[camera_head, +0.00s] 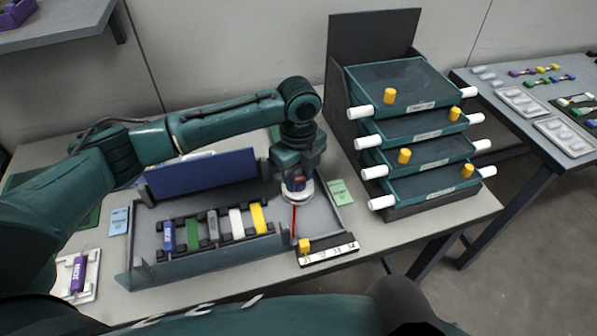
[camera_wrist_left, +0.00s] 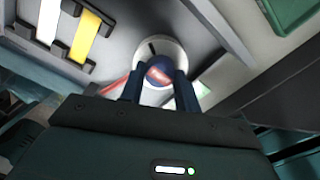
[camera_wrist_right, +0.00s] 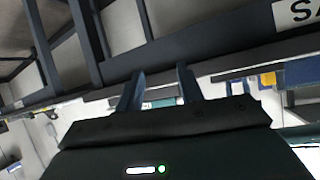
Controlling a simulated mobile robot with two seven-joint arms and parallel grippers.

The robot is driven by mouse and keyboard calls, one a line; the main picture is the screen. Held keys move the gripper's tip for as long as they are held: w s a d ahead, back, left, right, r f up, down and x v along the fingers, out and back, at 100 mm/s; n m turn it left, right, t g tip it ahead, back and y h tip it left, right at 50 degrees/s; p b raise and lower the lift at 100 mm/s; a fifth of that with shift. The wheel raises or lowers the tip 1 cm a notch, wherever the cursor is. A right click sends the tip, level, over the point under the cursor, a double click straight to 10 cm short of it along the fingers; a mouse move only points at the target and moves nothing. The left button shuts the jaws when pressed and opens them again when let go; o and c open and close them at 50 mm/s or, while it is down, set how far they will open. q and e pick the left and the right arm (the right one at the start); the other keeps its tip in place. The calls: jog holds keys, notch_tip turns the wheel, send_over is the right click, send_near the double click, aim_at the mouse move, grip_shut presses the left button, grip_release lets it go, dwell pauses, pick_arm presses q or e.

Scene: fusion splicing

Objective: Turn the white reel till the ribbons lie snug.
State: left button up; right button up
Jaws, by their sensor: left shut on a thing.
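The white reel (camera_head: 297,193) sits in the right end of the grey tray (camera_head: 145,230). My left gripper (camera_head: 295,180) points down over it, shut on its dark blue hub. The left wrist view shows the white reel (camera_wrist_left: 178,50) behind the two fingers, with the blue hub (camera_wrist_left: 158,72) and its red mark between the fingertips. A red ribbon (camera_head: 293,222) runs from the reel toward the tray's front. Whether the ribbons lie snug is too small to tell. My right gripper (camera_wrist_right: 160,85) shows in the right wrist view, its fingers apart with nothing between them.
Blue, green, grey, white and yellow (camera_head: 258,217) sleeves lie in a rack in the tray. A blue lid (camera_head: 200,172) stands behind. A drawer stack (camera_head: 415,135) stands to the right. A numbered strip (camera_head: 328,255) lies in front, and a purple item (camera_head: 78,272) at left.

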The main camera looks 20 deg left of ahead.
aim_at(298, 179)
pick_arm(q)
jog(key=shift+r+n+p, duration=0.35)
jog(key=shift+n+p, duration=0.05)
jog(key=shift+p, duration=0.3)
jog(key=shift+n+p, duration=0.3)
jog(key=shift+p, duration=0.25)
jog(key=shift+f+n+p, duration=0.15)
jog(key=shift+n+p, duration=0.35)
jog(key=shift+p, duration=0.1)
jog(key=shift+f, duration=0.15)
jog(key=o, duration=1)
pick_arm(e)
jog(key=shift+s+d+r+h, duration=0.1)
jog(key=shift+d+r+h, duration=0.5)
jog(key=shift+d, duration=0.1)
jog(key=shift+g, duration=0.3)
pick_arm(q)
notch_tip(298, 179, up, 13)
jog(key=shift+r, duration=0.1)
pick_arm(e)
jog(key=shift+s+a+f, duration=0.1)
jog(key=shift+s, duration=0.1)
